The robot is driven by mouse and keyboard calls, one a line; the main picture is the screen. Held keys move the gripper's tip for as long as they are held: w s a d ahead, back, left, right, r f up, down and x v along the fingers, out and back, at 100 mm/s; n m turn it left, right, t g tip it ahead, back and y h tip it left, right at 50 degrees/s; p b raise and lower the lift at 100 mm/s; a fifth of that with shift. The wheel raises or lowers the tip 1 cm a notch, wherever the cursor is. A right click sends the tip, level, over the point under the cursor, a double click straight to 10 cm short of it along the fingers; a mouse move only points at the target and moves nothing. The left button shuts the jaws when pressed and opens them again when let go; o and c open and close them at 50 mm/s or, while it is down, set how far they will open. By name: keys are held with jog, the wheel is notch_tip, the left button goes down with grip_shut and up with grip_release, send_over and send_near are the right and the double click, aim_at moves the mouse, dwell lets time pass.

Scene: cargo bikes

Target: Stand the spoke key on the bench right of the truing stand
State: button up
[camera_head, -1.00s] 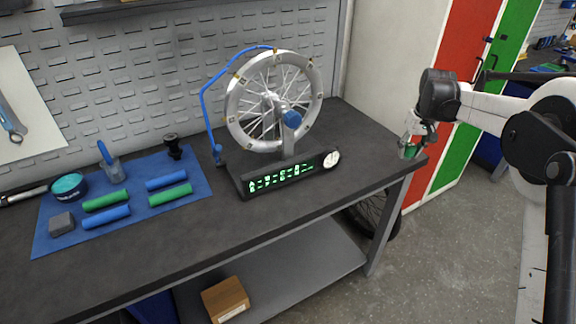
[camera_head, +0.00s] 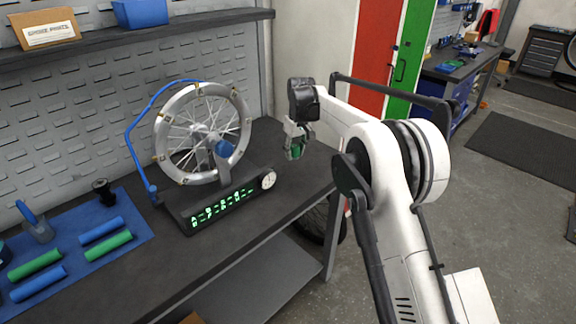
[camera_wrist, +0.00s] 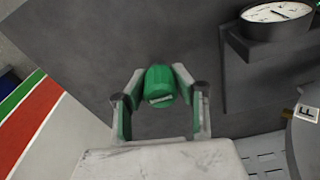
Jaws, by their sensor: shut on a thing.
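A green, roughly cylindrical piece with a pale slot in its end, taken as the spoke key (camera_wrist: 160,86), is between the fingers of my gripper (camera_wrist: 157,74). In the head view, my gripper (camera_head: 297,142) is shut on it and holds it pointing roughly downward over the right end of the bench (camera_head: 262,150). The truing stand (camera_head: 215,208) holds a spoked wheel and has a lit green display and a round white dial (camera_head: 268,179). It stands left of my gripper. Part of the dial (camera_wrist: 278,12) shows at top right in the wrist view.
A blue mat (camera_head: 130,240) with green and blue grips and a small black item (camera_head: 103,191) lies on the left. A shelf (camera_head: 160,30) runs above. The bench top right of the stand is bare. Red and green doors (camera_head: 376,45) stand behind the bench end.

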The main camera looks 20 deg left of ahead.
aim_at(294, 170)
jog(key=shift+f, duration=2.6)
grip_shut()
jog(key=shift+f, duration=0.25)
jog(key=o, duration=1.1)
grip_release()
jog(key=shift+o, duration=0.2)
jog(key=shift+r, duration=0.1)
jog(key=r, duration=0.8)
jog(key=s+d+r, duration=0.1)
jog(key=r, duration=0.3)
jog(key=shift+d+r, duration=0.1)
jog(key=shift+r, duration=0.05)
